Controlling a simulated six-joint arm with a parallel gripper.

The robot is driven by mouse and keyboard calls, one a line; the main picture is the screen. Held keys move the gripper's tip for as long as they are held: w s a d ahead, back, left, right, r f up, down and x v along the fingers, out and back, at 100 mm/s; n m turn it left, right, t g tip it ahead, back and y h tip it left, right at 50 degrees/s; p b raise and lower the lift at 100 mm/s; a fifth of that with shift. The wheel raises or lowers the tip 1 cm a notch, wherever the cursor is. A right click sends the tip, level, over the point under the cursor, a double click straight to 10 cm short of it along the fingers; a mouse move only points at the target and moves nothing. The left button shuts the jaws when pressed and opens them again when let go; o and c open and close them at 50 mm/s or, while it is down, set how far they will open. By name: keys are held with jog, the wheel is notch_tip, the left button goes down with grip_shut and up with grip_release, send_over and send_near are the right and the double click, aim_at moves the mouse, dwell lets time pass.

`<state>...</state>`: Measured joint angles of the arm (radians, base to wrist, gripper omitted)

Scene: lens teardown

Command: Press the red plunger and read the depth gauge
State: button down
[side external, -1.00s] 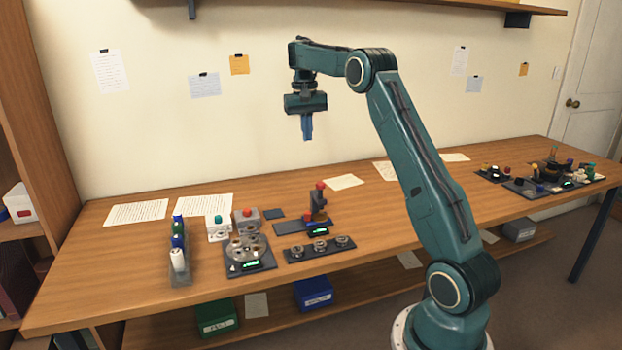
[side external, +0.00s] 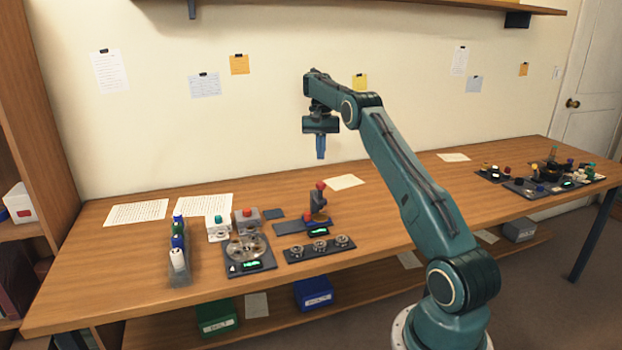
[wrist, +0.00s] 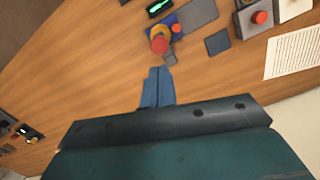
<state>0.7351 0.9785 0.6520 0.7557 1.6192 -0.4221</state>
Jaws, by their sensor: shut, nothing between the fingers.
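The depth gauge stand (side external: 317,206) is a dark upright post on a blue base on the bench, with a red plunger knob (side external: 320,186) on top. The knob shows in the wrist view (wrist: 160,44), above my fingertips in the picture. A small green-lit display (side external: 317,231) sits in front of the stand; its digits are too small to read. My gripper (side external: 320,157) points down with its blue fingers together and empty. It hangs in the air above the knob in the side view, apart from it. The wrist view shows the fingers (wrist: 157,72) from above.
A lower red button (side external: 308,217) sits beside the post. A round-dished tray (side external: 246,268), a strip with metal rings (side external: 293,257) and a bottle rack (side external: 180,278) lie nearer the front edge.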

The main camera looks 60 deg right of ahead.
aim_at(320, 182)
jog(key=shift+f, duration=0.2)
jog(key=shift+s+a+f, duration=0.1)
jog(key=shift+a+f, duration=0.05)
jog(key=shift+f, duration=1.5)
jog(key=shift+s+a+f, duration=0.1)
jog(key=shift+a+f, duration=0.05)
jog(key=shift+f, duration=1.45)
jog(key=shift+w, duration=0.1)
jog(key=shift+w+d+r, duration=0.25)
jog(key=shift+w+d, duration=0.1)
jog(key=shift+d, duration=0.3)
jog(key=shift+w+d+r, duration=0.25)
jog(key=shift+w+d, duration=0.05)
jog(key=shift+d, duration=0.3)
jog(key=shift+r, duration=0.15)
notch_tip(320, 182, up, 7)
jog(key=shift+w+d, duration=0.2)
jog(key=shift+d, duration=0.2)
jog(key=shift+r, duration=0.15)
dwell(0.3)
